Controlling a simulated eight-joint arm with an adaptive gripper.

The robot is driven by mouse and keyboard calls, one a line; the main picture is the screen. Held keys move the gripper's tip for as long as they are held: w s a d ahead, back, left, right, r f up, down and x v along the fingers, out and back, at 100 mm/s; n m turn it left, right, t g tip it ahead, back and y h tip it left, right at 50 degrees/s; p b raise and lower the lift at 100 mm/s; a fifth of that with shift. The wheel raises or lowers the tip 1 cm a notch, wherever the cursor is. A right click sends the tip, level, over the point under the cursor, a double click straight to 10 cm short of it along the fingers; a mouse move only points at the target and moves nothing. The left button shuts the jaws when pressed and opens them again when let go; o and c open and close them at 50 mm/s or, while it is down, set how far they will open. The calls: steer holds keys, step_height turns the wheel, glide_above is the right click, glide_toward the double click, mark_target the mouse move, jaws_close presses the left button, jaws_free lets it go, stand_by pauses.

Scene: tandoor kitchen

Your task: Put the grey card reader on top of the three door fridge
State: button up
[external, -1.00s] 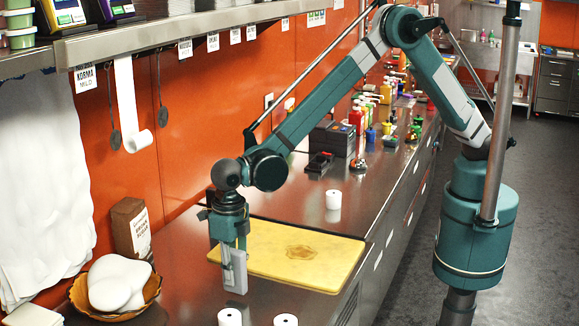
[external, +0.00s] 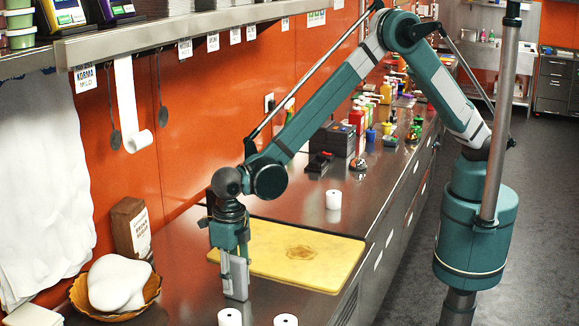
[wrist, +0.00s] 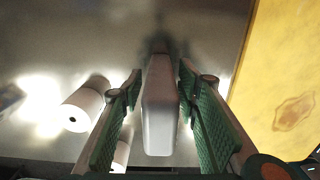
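The grey card reader (external: 238,279) stands upright on the steel counter top, beside the left edge of the yellow board. It also shows between the fingers in the wrist view (wrist: 160,115). My gripper (external: 230,250) is above and around it, pointing down. In the wrist view its green finger pads (wrist: 160,75) stand on either side of the reader, with narrow gaps showing, so it looks open. The steel-topped counter (external: 185,240) has door fronts along its right side; this seems to be the fridge.
A yellow board (external: 270,240) lies to the right of the reader. White paper rolls stand in front (external: 230,318) (external: 286,320) and behind the board (external: 333,199). A basket with dough (external: 150,290) and a brown box (external: 125,225) are at left.

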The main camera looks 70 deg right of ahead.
mark_target(232, 257)
steer(key=shift+r, duration=0.1)
step_height(232, 257, up, 12)
steer(key=shift+r, duration=0.1)
stand_by(0.8)
stand_by(0.5)
stand_by(0.3)
